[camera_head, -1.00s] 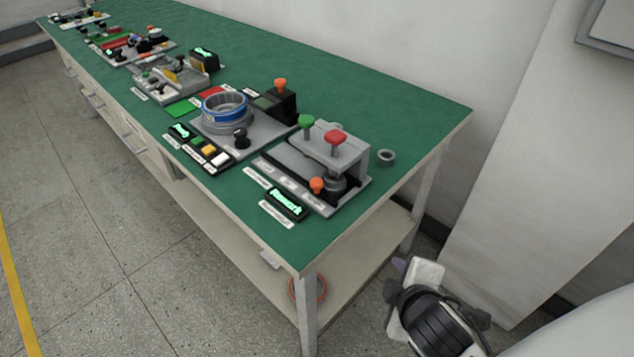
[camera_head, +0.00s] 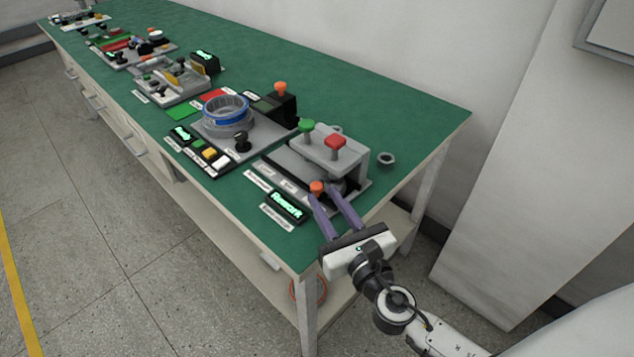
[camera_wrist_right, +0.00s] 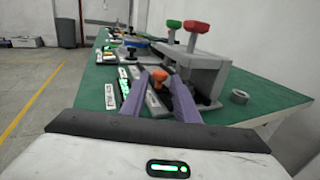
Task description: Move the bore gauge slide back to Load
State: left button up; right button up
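The bore gauge (camera_head: 352,160) stands near the right end of the bench, with a green and a red knob on top. Its slide has an orange knob (camera_head: 317,187) at the right end of the front track, by the last label; the knob also shows in the wrist view (camera_wrist_right: 159,75). The display (camera_head: 287,205) in front reads "Rework" in green. My right gripper (camera_head: 323,191) is open, its two purple fingers pointing at the orange knob. In the wrist view the knob shows between the fingertips; contact cannot be told. My left gripper is not in view.
A grey ring (camera_head: 386,159) lies on the green bench top (camera_head: 420,115) right of the gauge. A fixture with a blue-banded ring (camera_head: 224,112) and coloured buttons stands to the left. Several more devices sit farther left. The bench's right end is mostly clear.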

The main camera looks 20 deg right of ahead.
aim_at(320, 190)
jog(key=w, duration=0.5)
jog(key=shift+w, duration=0.15)
grip_shut()
